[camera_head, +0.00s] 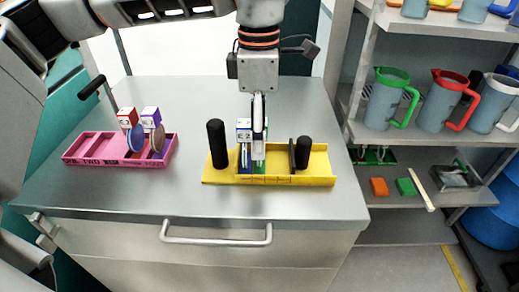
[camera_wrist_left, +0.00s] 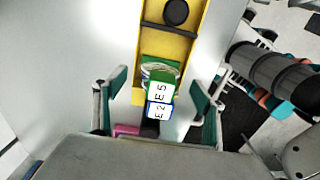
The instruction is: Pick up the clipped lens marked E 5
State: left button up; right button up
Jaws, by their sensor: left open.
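The clipped lens marked E 5 has a green clip with a white label (camera_wrist_left: 159,91) and stands in the yellow tray (camera_wrist_left: 192,15). A blue-edged clip marked E 2 (camera_wrist_left: 158,110) stands close beside it; it also shows in the head view (camera_head: 244,129). My left gripper (camera_head: 258,162) points down over the yellow tray and mostly hides the E 5 clip there. In the left wrist view, its fingers (camera_wrist_left: 158,90) are apart, one on each side of the two labels, with clear gaps. My right gripper is not in view.
Two upright black handles (camera_head: 217,144) (camera_head: 302,152) stand at the yellow tray's ends. A pink tray (camera_head: 95,148) at left holds a red-clipped lens (camera_head: 127,118) and a purple-clipped lens (camera_head: 150,117). Shelves with pitchers (camera_head: 388,98) stand at right. The front of the metal top is clear.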

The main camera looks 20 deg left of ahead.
pick_arm(q)
notch_tip(320, 180, down, 2)
jog(key=shift+d+f, duration=0.15)
jog(key=shift+f, duration=0.35)
jog(key=shift+c, duration=0.3)
jog(key=c, duration=1.1)
